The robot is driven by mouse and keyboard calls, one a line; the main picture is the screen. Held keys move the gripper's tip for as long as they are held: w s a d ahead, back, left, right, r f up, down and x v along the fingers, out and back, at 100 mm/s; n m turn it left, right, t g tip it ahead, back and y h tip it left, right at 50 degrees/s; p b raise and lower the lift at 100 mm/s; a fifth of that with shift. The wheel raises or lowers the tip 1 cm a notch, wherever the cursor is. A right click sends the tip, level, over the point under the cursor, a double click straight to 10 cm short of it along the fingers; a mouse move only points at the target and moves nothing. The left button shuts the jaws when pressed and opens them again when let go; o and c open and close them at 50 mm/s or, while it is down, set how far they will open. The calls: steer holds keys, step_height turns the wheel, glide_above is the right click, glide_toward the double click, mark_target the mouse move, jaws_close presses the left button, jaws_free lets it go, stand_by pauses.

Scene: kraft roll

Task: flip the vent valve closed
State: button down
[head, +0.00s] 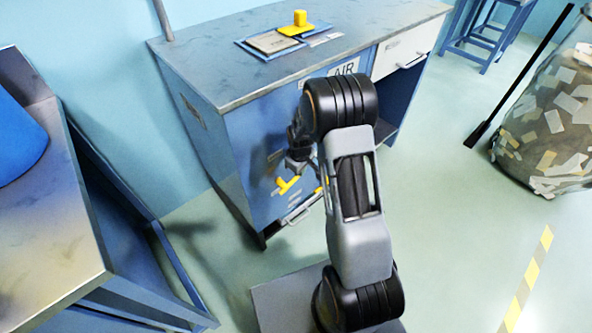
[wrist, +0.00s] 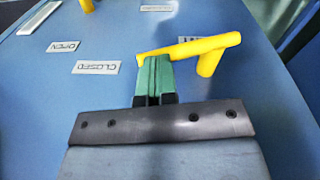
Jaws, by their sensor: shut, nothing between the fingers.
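A yellow valve lever (wrist: 205,46) is on the blue panel in the wrist view. It lies nearly level in the picture, with a stub pointing down near its right end. My gripper (wrist: 153,75) is shut and empty, its green fingertips overlapping the lever's left end. I cannot tell whether they touch it. An OPEN label (wrist: 63,46) and a CLOSED label (wrist: 97,67) are to the left. Another label behind the lever is partly hidden. In the head view my gripper (head: 299,160) is at the cabinet front, just above a yellow handle (head: 288,185).
A second yellow part (wrist: 87,5) shows at the wrist view's top edge. The blue cabinet (head: 230,160) carries an AIR sign (head: 345,69), and a tray (head: 272,42) with a yellow object (head: 299,22) is on top. A blue-framed metal bench (head: 50,230) stands left.

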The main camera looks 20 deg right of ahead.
steer(key=shift+w+d+f+b, duration=0.15)
steer(key=shift+d+f+b, duration=0.25)
steer(key=shift+f, duration=0.35)
steer(key=shift+w+d+f+b, duration=0.15)
steer(key=shift+d+f, duration=0.35)
steer(key=shift+f, duration=0.35)
steer(key=shift+s+f, duration=0.1)
steer(key=shift+f, duration=0.2)
steer(key=w+d+r+p, duration=0.2)
steer(key=d+r+p, duration=0.2)
steer(key=d+r, duration=0.4)
steer(key=shift+d+r, duration=0.25)
steer(key=shift+d, duration=0.45)
